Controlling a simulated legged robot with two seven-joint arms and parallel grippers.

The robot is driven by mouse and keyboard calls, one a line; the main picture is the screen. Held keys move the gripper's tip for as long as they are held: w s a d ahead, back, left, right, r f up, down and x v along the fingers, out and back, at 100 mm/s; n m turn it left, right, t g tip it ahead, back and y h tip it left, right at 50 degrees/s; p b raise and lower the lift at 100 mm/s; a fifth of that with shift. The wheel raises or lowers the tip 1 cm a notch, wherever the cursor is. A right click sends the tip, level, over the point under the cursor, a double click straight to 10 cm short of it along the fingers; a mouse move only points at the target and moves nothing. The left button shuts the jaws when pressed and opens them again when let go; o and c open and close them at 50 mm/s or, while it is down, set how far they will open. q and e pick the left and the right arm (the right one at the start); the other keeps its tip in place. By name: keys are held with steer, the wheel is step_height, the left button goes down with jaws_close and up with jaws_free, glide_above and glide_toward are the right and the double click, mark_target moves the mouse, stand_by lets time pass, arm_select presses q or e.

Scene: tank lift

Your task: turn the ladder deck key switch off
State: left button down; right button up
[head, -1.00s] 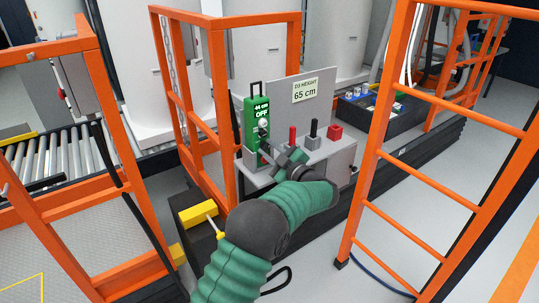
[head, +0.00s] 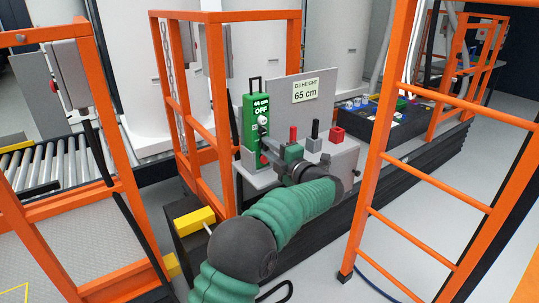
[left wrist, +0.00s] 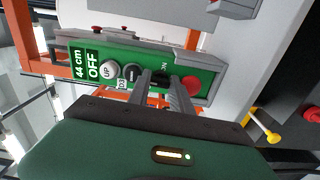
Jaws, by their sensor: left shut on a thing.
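The green control panel (head: 252,104) stands upright on a grey box; its display reads "44 cm OFF" (head: 261,107). It also shows in the left wrist view (left wrist: 75,60), with a white UP button (left wrist: 110,69), a dark button (left wrist: 131,72), a red button (left wrist: 192,86) and an "ON" mark. My left gripper (left wrist: 161,84) is at the panel, its fingers closed around the black key switch (left wrist: 160,77), which they partly hide. In the head view the left gripper (head: 272,160) covers the panel's lower part. My right gripper is out of view.
Red (head: 293,133) and black (head: 315,130) levers and a red block (head: 337,134) stand right of the panel. Orange rails (head: 210,70) stand at left, an orange ladder (head: 380,150) at right.

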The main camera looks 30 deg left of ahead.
arm_select(q)
steer(key=shift+f+n, duration=0.2)
steer(key=shift+n, duration=0.1)
stand_by(0.4)
